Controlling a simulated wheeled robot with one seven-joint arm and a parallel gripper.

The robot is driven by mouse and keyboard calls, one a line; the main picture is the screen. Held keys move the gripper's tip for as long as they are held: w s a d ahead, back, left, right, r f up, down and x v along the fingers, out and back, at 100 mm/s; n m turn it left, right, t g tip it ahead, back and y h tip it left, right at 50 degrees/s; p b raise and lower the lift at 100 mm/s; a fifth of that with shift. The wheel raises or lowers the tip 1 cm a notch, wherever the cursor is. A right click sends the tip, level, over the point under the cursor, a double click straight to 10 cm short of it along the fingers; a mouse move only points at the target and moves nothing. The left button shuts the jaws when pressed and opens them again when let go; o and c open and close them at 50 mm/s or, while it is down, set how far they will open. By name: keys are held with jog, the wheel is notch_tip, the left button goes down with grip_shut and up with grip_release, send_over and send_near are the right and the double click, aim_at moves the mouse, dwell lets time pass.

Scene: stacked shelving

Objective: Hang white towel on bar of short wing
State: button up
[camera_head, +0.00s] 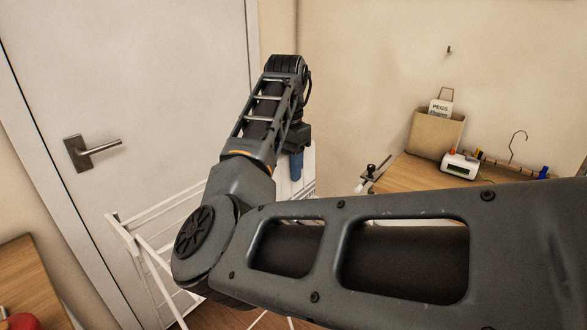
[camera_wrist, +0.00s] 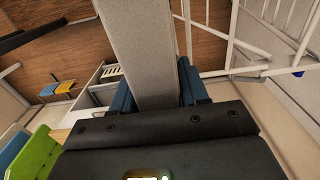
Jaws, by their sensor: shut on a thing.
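My gripper (camera_head: 296,165) is shut on the white towel (camera_wrist: 150,45). In the wrist view the towel is a long pale strip between the two blue fingers of the gripper (camera_wrist: 156,84), running up the picture. In the head view only a pale part of the towel (camera_head: 309,162) shows beside the blue finger. The white drying rack (camera_head: 128,232) stands below and left of the gripper, partly hidden by my arm. Its bars (camera_wrist: 272,40) also show at the right of the wrist view, apart from the towel. I cannot tell which wing is the short one.
A closed door (camera_head: 150,80) with a lever handle stands behind the rack. A wooden desk (camera_head: 405,178) at the right holds a peg bag (camera_head: 436,132) and a white device (camera_head: 460,165). A wooden surface with a red object (camera_head: 22,322) is at the lower left.

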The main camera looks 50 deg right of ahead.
jog(key=shift+w, duration=2.7)
notch_tip(320, 180, down, 16)
jog(key=b, duration=0.4)
jog(key=shift+r+b, duration=0.15)
jog(key=shift+b, duration=0.25)
jog(key=shift+a+f, duration=0.1)
jog(key=shift+f, duration=0.25)
jog(key=o, duration=1.3)
jog(key=shift+r+p, duration=2.55)
jog(key=shift+r, duration=0.45)
jog(key=shift+s, duration=0.1)
